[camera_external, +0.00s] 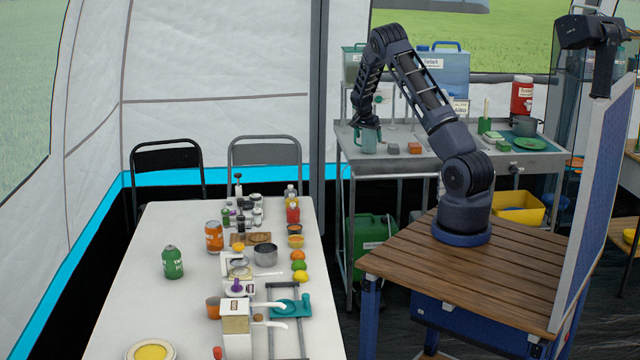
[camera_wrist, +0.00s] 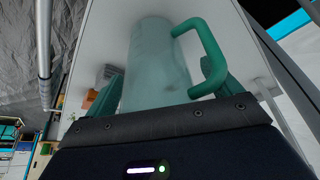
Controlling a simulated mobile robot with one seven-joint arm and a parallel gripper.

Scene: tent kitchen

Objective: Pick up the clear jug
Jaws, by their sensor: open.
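The clear jug (camera_external: 368,140) stands upright near the front left corner of the metal side table. It has a cloudy see-through body and a teal handle. In the wrist view the jug (camera_wrist: 155,65) fills the middle, with its handle on the right. My gripper (camera_external: 366,123) is over the jug's top in the external view. In the wrist view my open gripper (camera_wrist: 158,92) has one teal-looking finger on each side of the jug body. I cannot tell whether the fingers touch it. The lower part of the jug is hidden by my gripper's body.
The metal side table (camera_external: 440,162) also holds small blocks (camera_external: 404,148), a green plate (camera_external: 530,143), a grey pot (camera_external: 525,125) and a red canister (camera_external: 521,95). A blue container (camera_external: 445,72) stands behind. The long white table (camera_external: 140,265) at left is crowded with food and jars.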

